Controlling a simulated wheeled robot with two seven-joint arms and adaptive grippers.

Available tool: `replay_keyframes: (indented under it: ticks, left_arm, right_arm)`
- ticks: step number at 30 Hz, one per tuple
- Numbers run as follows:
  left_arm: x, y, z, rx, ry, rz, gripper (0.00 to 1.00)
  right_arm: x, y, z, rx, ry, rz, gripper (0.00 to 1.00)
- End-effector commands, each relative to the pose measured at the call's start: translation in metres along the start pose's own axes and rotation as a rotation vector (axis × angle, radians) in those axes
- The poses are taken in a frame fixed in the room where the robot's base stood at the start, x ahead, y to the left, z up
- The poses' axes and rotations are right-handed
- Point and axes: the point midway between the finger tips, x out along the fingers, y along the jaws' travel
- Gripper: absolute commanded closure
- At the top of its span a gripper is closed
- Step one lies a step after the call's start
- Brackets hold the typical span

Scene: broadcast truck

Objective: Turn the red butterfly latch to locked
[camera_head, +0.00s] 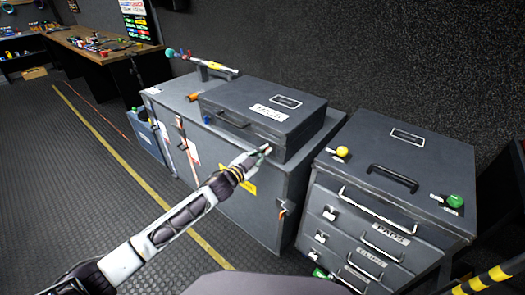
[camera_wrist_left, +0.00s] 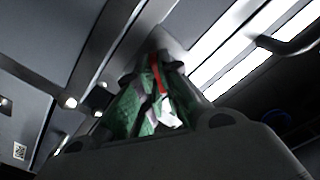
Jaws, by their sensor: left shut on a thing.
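My left gripper (camera_head: 262,153) reaches in from the lower left to the front face of the grey case labelled MICS (camera_head: 309,126), near its right end. In the left wrist view the two fingers, with green pads, close around a thin red piece, which I take to be the red butterfly latch (camera_wrist_left: 157,72). The fingers hide most of the latch, so I cannot tell whether it is turned to locked. In the head view the latch is too small and covered to make out. My right gripper is not in view.
The MICS case rests on a larger grey cabinet (camera_head: 180,92). To the right stands a grey drawer unit (camera_head: 345,135) with a black handle (camera_head: 393,178), a yellow ball (camera_head: 342,152) and a green-topped item (camera_head: 455,201) on top. A workbench (camera_head: 83,44) stands at the back left. The left floor is mostly clear.

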Motion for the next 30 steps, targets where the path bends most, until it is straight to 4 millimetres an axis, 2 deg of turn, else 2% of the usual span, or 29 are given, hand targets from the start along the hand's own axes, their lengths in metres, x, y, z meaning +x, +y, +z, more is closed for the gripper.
replay_keyframes:
  ticks: [1, 15, 30]
  left_arm:
    - [0.001, -0.003, -0.004, 0.03, 0.005, -0.004, 1.0]
    - [0.001, -0.002, -0.004, 0.404, 0.005, -0.005, 1.0]
    - [0.002, 0.0, -0.003, 0.844, 0.005, -0.007, 1.0]
  right_arm:
    - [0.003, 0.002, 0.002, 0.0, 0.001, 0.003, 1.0]
    - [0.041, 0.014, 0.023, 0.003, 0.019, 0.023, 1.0]
    - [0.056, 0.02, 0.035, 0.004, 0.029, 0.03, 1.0]
